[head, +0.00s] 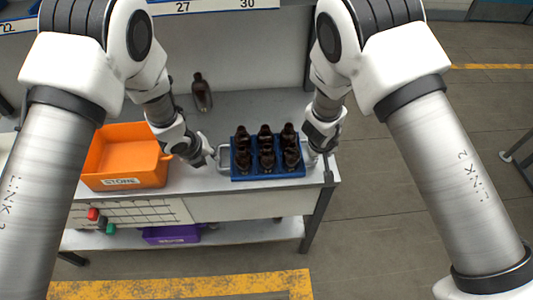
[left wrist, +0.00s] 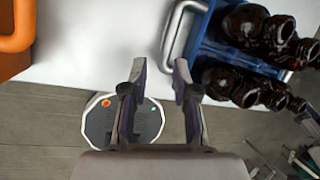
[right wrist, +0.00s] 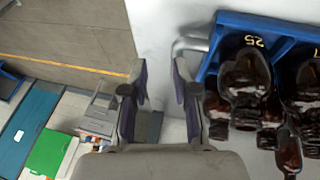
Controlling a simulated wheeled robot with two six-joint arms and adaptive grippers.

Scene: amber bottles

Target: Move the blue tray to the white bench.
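The blue tray (head: 268,177) stands on a pale grey-white bench (head: 212,183), loaded with several dark amber bottles. It has a pale handle at each end. My left gripper (head: 211,157) is open and empty beside the left handle (head: 223,158); in the left wrist view its fingers (left wrist: 159,70) are apart, with the handle (left wrist: 170,30) just beyond the right fingertip. My right gripper (head: 314,153) is at the tray's right end. In the right wrist view its fingers (right wrist: 159,68) are open and empty, with the handle (right wrist: 187,44) close beyond the right fingertip. No other white bench is identifiable.
An orange bin (head: 128,160) stands left of the tray on the bench. A lone amber bottle (head: 201,92) stands behind. A purple bin (head: 172,234) is on the lower shelf. Open floor (head: 420,200) lies to the right.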

